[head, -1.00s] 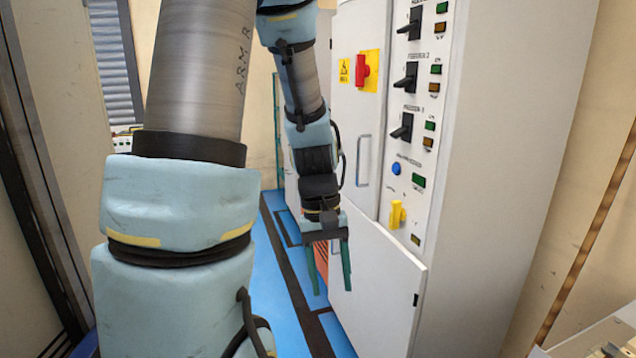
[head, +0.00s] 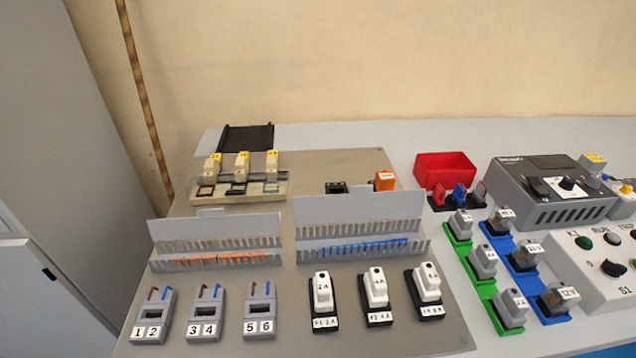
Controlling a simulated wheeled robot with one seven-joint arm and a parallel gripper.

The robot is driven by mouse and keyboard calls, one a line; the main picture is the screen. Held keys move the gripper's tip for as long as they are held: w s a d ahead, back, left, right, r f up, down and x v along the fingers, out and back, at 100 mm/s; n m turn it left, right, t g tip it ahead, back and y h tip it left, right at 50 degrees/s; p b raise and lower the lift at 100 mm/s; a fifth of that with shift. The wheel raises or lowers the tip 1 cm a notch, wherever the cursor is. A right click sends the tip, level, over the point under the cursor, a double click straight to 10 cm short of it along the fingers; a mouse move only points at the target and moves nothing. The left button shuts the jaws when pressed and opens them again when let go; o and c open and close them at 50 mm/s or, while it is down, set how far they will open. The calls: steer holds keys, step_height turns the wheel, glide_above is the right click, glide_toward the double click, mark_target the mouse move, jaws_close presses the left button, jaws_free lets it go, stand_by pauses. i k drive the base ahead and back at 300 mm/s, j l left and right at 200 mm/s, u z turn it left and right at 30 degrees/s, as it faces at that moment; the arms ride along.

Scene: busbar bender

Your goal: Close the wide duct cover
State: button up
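Two grey slotted wiring ducts lie side by side on a grey-brown panel (head: 300,225). The left duct (head: 160,266) holds orange wires and the right duct (head: 425,246) holds blue wires. Each has a flat grey cover standing up along its back edge, so both ducts are open. The right cover (head: 360,210) is taller than the left cover (head: 215,232) and looks like the wide one, though no label shows this. My gripper is not in view now.
Numbered grey terminals (head: 205,314) and white-and-black fuse holders (head: 376,299) stand in front of the ducts. Behind are a relay row (head: 240,188) and an orange block (head: 385,181). A red bin (head: 445,170), connector rows and control boxes (head: 550,190) occupy the right.

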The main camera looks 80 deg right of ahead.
mark_target(360, 204)
steer(key=k+l+z, duration=0.1)
steer(key=k+z, duration=0.15)
steer(key=k, duration=0.2)
steer(key=k+l+z, duration=0.2)
steer(key=k, duration=0.25)
